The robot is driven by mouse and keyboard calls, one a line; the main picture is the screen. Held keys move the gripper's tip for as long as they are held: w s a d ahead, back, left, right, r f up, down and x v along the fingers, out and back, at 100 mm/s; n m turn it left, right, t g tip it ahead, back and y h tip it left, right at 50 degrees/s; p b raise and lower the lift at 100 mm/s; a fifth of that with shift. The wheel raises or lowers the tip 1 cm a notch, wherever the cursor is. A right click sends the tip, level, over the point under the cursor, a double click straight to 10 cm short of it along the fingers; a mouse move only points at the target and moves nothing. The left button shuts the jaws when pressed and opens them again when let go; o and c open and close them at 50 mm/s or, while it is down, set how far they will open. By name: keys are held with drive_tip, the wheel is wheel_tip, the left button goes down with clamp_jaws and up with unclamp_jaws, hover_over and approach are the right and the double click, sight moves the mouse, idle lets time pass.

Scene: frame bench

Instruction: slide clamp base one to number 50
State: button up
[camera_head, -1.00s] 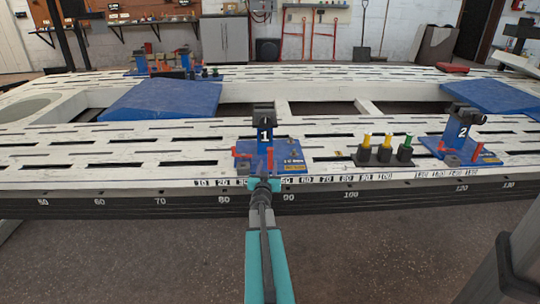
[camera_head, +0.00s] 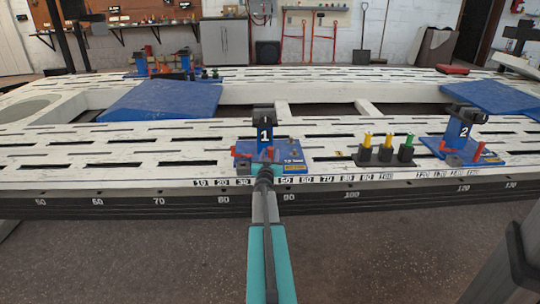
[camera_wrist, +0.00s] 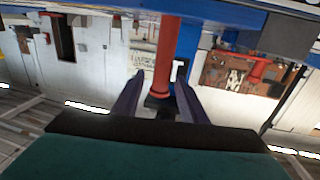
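Clamp base one (camera_head: 298,161) is a blue plate with an upright blue post marked "1", a black head and red parts. It stands on the white slotted bench, behind the number strip (camera_head: 335,179). The plate spans roughly from 30 to 60, with number 50 (camera_head: 285,182) below its right half. My gripper (camera_head: 265,171) is at the front edge of the plate and hides number 40. In the wrist view, my gripper (camera_wrist: 158,82) has its two fingers apart on either side of a red post (camera_wrist: 166,50). Whether either finger touches it is unclear.
Clamp base two (camera_head: 458,141) stands to the right on the same bench. The bench left of base one is clear. Blue panels (camera_head: 165,100) lie farther back.

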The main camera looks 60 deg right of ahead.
drive_tip(key=shift+x, duration=0.95)
drive_tip(key=shift+c, duration=0.3)
